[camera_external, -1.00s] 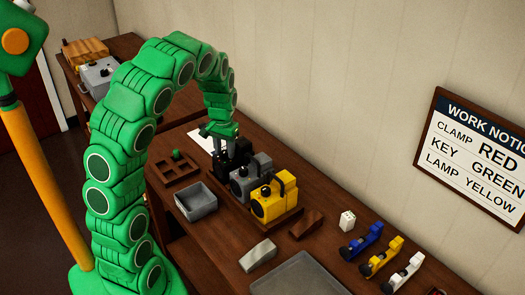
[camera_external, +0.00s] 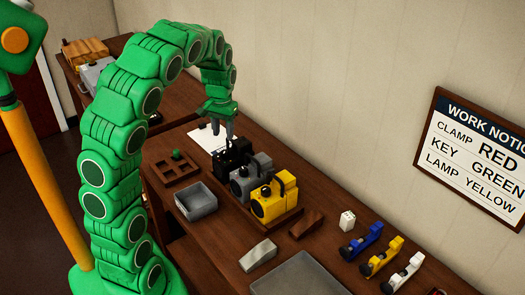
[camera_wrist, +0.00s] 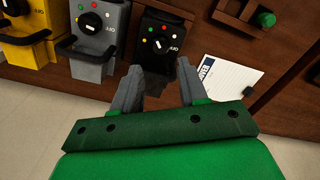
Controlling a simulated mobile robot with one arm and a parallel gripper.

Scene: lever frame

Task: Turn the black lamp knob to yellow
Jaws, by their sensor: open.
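The black lamp (camera_external: 229,160) stands at the far end of a row of three on the bench. In the wrist view, its front panel (camera_wrist: 165,36) has a round black knob (camera_wrist: 159,44) with a white pointer mark, coloured dots around it and an "OFF" label. The pointer's exact setting is too small to tell. My gripper (camera_external: 229,133) is just above the black lamp in the external view. It is open and empty, with its grey fingers (camera_wrist: 160,72) apart near the lamp's handle side in the wrist view, not on the knob.
A grey lamp (camera_external: 250,182) and a yellow lamp (camera_external: 268,205) stand close beside the black one. A white paper (camera_external: 203,139), a wooden tray (camera_external: 166,174) and a grey bin (camera_external: 196,201) are nearby. A wall notice (camera_external: 475,160) reads LAMP YELLOW.

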